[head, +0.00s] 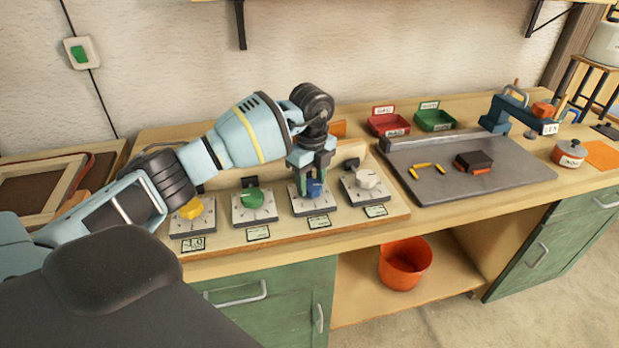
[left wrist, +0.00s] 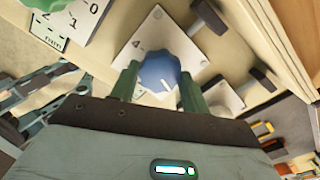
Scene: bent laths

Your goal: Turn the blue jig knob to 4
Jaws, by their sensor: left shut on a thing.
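The blue jig knob (head: 316,188) sits on a pale dial plate (head: 311,205), third from the left in a row on a wooden board. My left gripper (head: 313,181) comes down from above and is shut on the blue knob. In the left wrist view the blue knob (left wrist: 160,72) lies between the two green fingers, with a white mark on its face. A 4 shows on the plate (left wrist: 140,46) at the knob's upper left. I cannot tell which number the mark points to. My right gripper is not in view.
Yellow (head: 191,208), green (head: 250,196) and white (head: 367,178) knobs share the board (head: 395,213). A grey tray (head: 520,172) lies to the right. Red (head: 389,125) and green (head: 434,121) bins stand behind it. An orange bucket (head: 404,263) is on the shelf below.

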